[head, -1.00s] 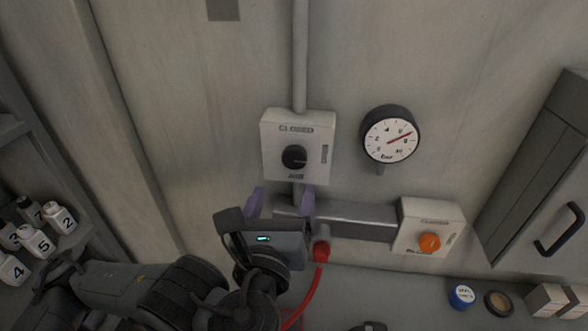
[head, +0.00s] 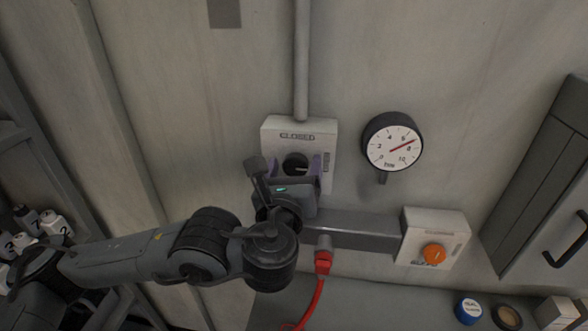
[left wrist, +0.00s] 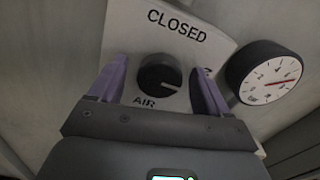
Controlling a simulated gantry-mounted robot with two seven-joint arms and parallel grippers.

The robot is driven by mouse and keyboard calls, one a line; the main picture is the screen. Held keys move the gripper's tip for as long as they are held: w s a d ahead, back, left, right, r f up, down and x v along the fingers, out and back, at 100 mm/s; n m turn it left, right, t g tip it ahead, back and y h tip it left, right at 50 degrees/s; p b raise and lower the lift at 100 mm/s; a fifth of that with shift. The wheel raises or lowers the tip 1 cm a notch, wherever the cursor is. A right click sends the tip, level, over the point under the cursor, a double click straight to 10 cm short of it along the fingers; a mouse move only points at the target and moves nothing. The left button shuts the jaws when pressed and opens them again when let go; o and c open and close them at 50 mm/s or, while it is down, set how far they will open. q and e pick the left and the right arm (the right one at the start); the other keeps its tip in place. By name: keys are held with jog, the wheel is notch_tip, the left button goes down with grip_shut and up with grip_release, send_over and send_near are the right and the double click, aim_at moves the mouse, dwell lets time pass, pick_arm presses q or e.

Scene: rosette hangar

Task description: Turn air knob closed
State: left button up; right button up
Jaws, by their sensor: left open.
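The air knob (head: 295,164) is a black round knob on a pale wall box (head: 270,128) marked CLOSED at the top. In the left wrist view the knob (left wrist: 159,78) has a light pointer line aimed to the right, with AIR printed below it. My left gripper (head: 298,165) is open, its two purple fingers on either side of the knob. In the left wrist view the fingers (left wrist: 158,85) show gaps to the knob on both sides, and it is not held. The gripper hides the lower part of the box in the head view. My right gripper is not in view.
A round gauge (head: 392,142) hangs right of the box, its needle near 8. A second box with an orange knob (head: 433,253) is lower right. A red hose (head: 321,264) hangs below. A cabinet handle (head: 567,239) is at far right.

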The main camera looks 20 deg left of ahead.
pick_arm(q)
jog(key=c, duration=1)
jog(key=shift+c, duration=0.2)
jog(key=shift+f, duration=0.1)
